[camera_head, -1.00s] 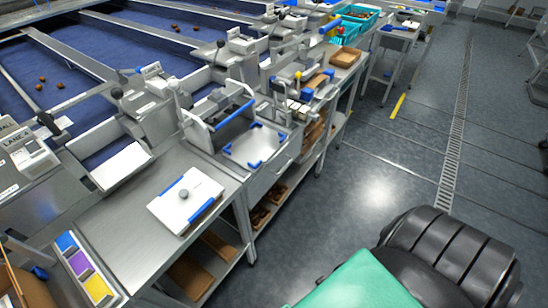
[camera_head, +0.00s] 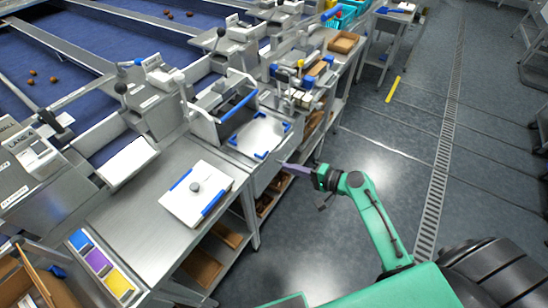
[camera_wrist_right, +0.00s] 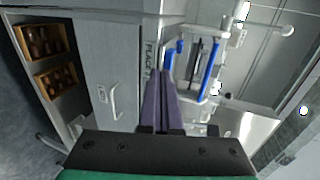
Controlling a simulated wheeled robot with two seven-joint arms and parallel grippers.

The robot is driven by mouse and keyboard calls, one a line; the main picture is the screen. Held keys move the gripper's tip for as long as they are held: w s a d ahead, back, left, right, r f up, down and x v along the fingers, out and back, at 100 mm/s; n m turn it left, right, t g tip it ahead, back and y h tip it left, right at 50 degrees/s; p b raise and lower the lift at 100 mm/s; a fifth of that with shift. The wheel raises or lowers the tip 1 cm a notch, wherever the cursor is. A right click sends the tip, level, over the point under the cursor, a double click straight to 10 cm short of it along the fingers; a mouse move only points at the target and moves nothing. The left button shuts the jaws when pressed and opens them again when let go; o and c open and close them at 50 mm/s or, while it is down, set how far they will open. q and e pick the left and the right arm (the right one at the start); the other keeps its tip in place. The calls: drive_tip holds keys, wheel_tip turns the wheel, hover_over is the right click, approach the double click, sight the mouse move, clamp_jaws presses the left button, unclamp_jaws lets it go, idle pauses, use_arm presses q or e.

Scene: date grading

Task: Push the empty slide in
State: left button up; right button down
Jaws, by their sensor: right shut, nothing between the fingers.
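The slide (camera_head: 259,137) is a pale flat plate with blue corner pieces. It sits out in front of a metal frame with a blue bar (camera_head: 238,106), and nothing lies on it. My right gripper (camera_head: 286,165) is shut and empty, with its purple fingers just off the front of the bench, near the slide's right front corner. In the right wrist view the closed fingers (camera_wrist_right: 160,92) point toward the bench front, with blue strips beyond them. I cannot tell whether the fingertips touch anything. My left gripper is out of view.
A white board with a knob and blue edges (camera_head: 196,193) lies on the bench to the left. A cabinet front with a handle (camera_wrist_right: 114,101) and brown boxes (camera_wrist_right: 44,42) show in the right wrist view. The floor at right is open.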

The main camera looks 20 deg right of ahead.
sight(232, 140)
drive_tip(key=x, duration=0.2)
drive_tip(key=p+x, duration=0.1)
drive_tip(key=x, duration=0.1)
drive_tip(key=r+x, duration=0.1)
drive_tip(key=x, duration=0.1)
drive_tip(key=shift+w+a+p, duration=0.15)
drive_tip(key=shift+w+p, duration=0.05)
drive_tip(key=shift+p, duration=0.15)
drive_tip(key=shift+w+a, duration=0.2)
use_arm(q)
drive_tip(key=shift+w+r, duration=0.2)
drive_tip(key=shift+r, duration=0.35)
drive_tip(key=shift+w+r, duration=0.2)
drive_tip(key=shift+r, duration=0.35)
use_arm(e)
drive_tip(key=shift+f, duration=0.1)
